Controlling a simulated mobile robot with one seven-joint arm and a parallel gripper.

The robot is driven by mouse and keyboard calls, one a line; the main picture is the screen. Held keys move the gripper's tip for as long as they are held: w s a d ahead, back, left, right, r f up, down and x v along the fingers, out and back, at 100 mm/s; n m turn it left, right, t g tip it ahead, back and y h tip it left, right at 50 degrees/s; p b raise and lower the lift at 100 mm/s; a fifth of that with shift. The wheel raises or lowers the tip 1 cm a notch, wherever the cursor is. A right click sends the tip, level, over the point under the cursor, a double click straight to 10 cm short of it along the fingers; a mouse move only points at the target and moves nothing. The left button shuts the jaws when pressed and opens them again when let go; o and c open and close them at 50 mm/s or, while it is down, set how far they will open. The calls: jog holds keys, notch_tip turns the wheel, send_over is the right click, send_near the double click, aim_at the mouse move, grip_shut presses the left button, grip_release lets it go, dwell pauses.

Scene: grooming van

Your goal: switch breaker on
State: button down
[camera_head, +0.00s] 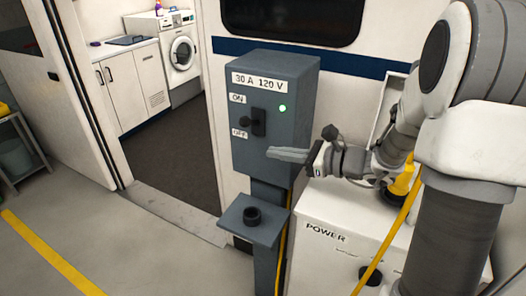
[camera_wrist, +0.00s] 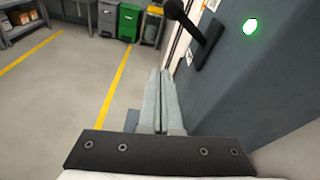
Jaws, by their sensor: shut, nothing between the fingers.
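The grey breaker box (camera_head: 247,165) stands on a post and is marked 30 A 120 V. Its lever (camera_head: 246,122) has a black knob and sticks out from a dark plate between the ON label (camera_head: 237,98) and the OFF label (camera_head: 239,133). I cannot tell its exact setting. A green light (camera_head: 282,108) glows beside it. My gripper (camera_head: 269,153) is shut and empty, in front of the box, below and right of the lever, apart from it. In the wrist view, my fingers (camera_wrist: 158,75) point past the box face, with the lever (camera_wrist: 190,25) beyond their tips.
A small shelf with a black socket (camera_head: 252,214) juts out below the box. A white POWER cabinet (camera_head: 325,235) with a yellow cable (camera_head: 385,235) stands to the right. The van doorway (camera_head: 165,150) opens to the left. The floor at the front left is clear.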

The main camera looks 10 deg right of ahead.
jog(key=v, duration=0.6)
jog(key=shift+d, duration=0.2)
jog(key=s+a+n+g+h, duration=0.4)
jog(key=s+a+n+g, duration=0.35)
jog(key=s+n, duration=0.5)
jog(key=s+d+r+n+t+h, duration=0.3)
jog(key=s+d+n+h, duration=0.3)
jog(key=s+n+h, duration=0.2)
jog(key=shift+d+r+n+t+h, duration=0.2)
jog(key=shift+r+n+t+h, duration=0.3)
jog(key=shift+n, duration=0.75)
jog(key=shift+s+f, duration=0.1)
jog(key=shift+f, duration=0.05)
